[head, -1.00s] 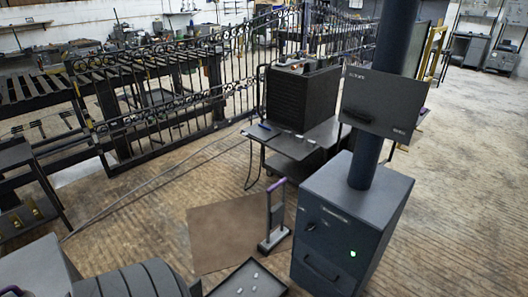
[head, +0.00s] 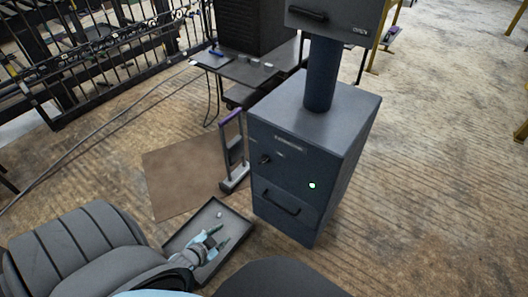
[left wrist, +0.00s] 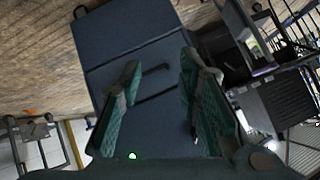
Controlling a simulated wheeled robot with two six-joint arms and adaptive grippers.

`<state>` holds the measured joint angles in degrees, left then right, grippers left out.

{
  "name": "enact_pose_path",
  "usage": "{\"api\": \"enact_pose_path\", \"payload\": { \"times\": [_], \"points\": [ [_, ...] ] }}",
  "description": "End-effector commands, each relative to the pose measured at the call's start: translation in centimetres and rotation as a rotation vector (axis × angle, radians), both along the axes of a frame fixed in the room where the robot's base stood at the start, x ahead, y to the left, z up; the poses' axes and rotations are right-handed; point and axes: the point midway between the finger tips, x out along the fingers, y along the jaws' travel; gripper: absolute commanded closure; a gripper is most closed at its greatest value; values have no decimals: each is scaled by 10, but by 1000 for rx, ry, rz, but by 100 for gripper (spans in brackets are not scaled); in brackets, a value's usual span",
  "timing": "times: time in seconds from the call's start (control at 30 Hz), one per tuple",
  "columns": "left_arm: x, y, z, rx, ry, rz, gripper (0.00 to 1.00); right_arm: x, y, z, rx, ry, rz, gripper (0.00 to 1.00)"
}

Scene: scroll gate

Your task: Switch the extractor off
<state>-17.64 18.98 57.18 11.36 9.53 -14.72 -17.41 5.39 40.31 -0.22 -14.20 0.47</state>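The extractor (head: 290,150) is a dark blue-grey floor cabinet with a thick round duct rising from its top. Its front carries a small black rotary knob (head: 264,160) at the upper left, a green light (head: 312,185) that is lit, and a black handle (head: 281,203) lower down. My left gripper (head: 222,240) is in front of the cabinet and to its left, apart from it in the picture, above a shallow tray. In the left wrist view the green-padded fingers (left wrist: 158,72) are open and empty, with the cabinet (left wrist: 110,45) and green light (left wrist: 132,156) beyond. My right gripper is not in view.
A shallow tray (head: 244,222) with small pieces lies on the floor beside the cabinet. A purple-topped handled stand (head: 233,150) stands on a brown mat (head: 175,180) to the left. A cart (head: 247,75) is behind.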

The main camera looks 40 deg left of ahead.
Motion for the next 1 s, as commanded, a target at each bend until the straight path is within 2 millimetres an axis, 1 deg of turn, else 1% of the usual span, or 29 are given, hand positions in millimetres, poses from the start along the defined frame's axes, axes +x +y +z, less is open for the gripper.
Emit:
{"api": "enact_pose_path", "payload": {
  "times": [0.03, 0.07, 0.1, 0.2, 0.23, 0.3, 0.33, 0.4, 0.47, 0.57, 0.7, 0.9, 1.0],
  "points": [
    [38, 15, -9, 64, -146, -60, 69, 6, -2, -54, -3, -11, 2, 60],
    [58, 20, 6, 101, -236, -96, 69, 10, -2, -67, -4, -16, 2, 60],
    [79, 24, 28, 146, -345, -138, 69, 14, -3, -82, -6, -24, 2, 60],
    [110, 25, 74, 227, -546, -213, 69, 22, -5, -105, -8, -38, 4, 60],
    [114, 25, 84, 243, -584, -226, 69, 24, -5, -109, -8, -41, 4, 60],
    [122, 23, 102, 264, -641, -245, 69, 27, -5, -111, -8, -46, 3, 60],
    [125, 23, 106, 268, -653, -248, 69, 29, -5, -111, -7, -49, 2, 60],
    [134, 22, 110, 271, -660, -250, 69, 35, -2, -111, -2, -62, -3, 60],
    [145, 23, 110, 271, -659, -249, 69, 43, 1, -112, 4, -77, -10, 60],
    [170, 23, 108, 270, -660, -249, 69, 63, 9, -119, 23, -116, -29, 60],
    [208, 25, 105, 270, -658, -247, 69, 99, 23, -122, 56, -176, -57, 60],
    [237, 25, 109, 269, -656, -244, 69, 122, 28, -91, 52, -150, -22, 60],
    [251, 26, 111, 270, -655, -243, 69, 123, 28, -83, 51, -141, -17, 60]
  ]
}}
